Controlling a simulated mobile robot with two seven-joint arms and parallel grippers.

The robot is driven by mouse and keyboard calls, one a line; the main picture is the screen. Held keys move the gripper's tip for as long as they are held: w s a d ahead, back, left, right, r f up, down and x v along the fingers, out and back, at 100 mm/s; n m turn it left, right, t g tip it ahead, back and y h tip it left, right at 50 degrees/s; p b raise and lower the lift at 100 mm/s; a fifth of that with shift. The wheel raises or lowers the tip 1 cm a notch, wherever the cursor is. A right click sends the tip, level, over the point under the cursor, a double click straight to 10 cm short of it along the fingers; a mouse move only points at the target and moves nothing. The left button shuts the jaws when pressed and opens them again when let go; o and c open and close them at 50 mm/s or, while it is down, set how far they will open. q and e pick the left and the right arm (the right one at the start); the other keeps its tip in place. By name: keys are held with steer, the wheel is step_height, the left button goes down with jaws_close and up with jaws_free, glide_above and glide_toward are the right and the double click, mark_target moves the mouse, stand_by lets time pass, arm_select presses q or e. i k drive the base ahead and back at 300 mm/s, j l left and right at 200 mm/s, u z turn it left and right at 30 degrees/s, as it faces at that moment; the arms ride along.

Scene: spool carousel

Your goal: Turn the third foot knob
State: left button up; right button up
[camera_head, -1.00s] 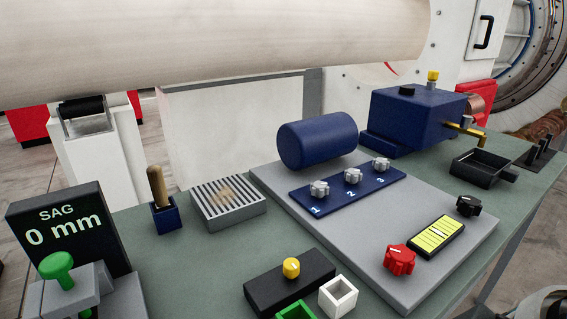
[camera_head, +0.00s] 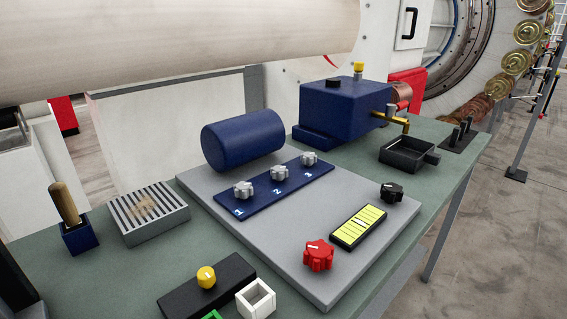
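The third foot knob (camera_head: 309,158) is a small grey lobed knob beside the number 3, at the right end of a blue strip (camera_head: 262,196). The second knob (camera_head: 279,173) and the first knob (camera_head: 243,189) sit to its left on the same strip. The strip lies on a grey plate (camera_head: 290,270) on the bench, in front of a blue cylinder (camera_head: 243,138). Neither of my grippers shows in the head view.
The green bench (camera_head: 452,150) also holds a red knob (camera_head: 319,255), a black knob (camera_head: 391,192), a yellow level gauge (camera_head: 358,227), a blue box with a brass tap (camera_head: 343,108), a black tray (camera_head: 408,153) and a grille (camera_head: 149,212). Open floor lies to the right.

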mark_target(308, 158)
steer(key=i+l+u, duration=0.3)
steer(key=l+u, duration=0.2)
steer(key=i+l+u, duration=0.2)
steer(key=l+u, duration=0.75)
steer(key=l, duration=0.15)
steer(key=l+u, duration=0.45)
steer(key=l, duration=0.2)
steer(key=k+l+u, duration=0.1)
steer(key=l+u, duration=0.4)
steer(key=l, duration=0.15)
